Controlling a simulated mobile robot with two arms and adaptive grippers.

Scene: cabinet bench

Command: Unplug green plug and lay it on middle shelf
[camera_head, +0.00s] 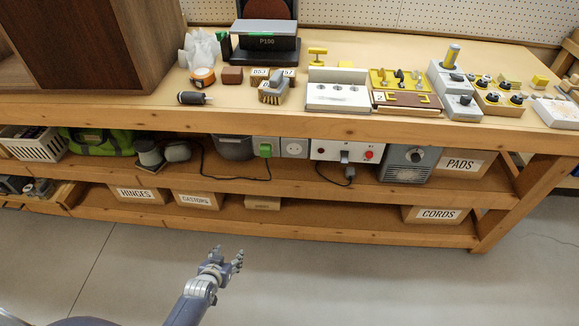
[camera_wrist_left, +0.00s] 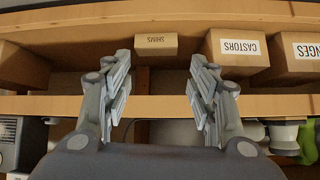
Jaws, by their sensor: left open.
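The green plug (camera_head: 265,150) sits in a pale socket box (camera_head: 262,143) on the middle shelf (camera_head: 225,174), under the bench top. A dark cord runs from it and loops down onto the shelf. My left gripper (camera_head: 228,256) is over the floor in front of the bench, below and to the left of the plug and apart from it. In the left wrist view my left gripper (camera_wrist_left: 160,95) is open and empty, its fingers wide apart, with the plug not visible between them. My right gripper is in neither view.
A second white socket box (camera_head: 294,148), a panel with a red button (camera_head: 346,151) and a grey unit (camera_head: 408,163) stand right of the plug. A dark bin (camera_head: 233,147) stands left. Labelled boxes, including CASTORS (camera_head: 198,200), line the lower shelf. The shelf front below the plug has bare room.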

